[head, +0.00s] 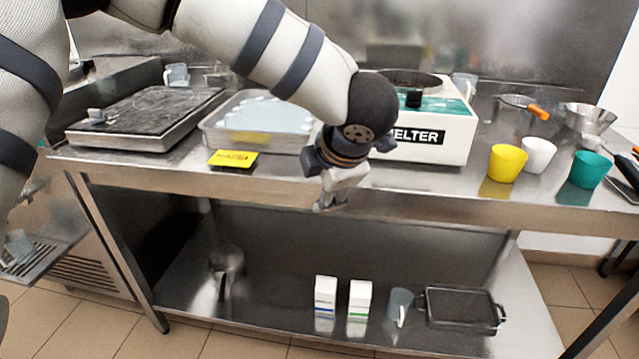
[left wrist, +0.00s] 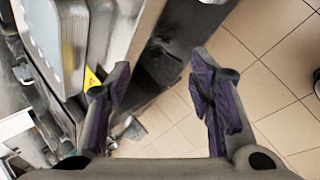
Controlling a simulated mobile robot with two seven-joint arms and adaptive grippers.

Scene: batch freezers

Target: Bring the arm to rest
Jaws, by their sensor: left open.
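My left arm comes in from the upper left of the head view and reaches across the front of the steel table (head: 290,183). My left gripper (head: 332,200) hangs in front of the table's front edge, pointing down, below the melter. In the left wrist view its two fingers (left wrist: 160,105) stand wide apart with nothing between them. The tiled floor and the table edge show beyond them. My right gripper is not in view.
On the table stand a white melter (head: 450,130), a metal tray (head: 222,135), a yellow card (head: 233,159), and yellow (head: 506,163), white (head: 538,154) and teal (head: 589,169) cups. The lower shelf (head: 270,320) holds two small boxes, a mug and a dark tray (head: 460,307).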

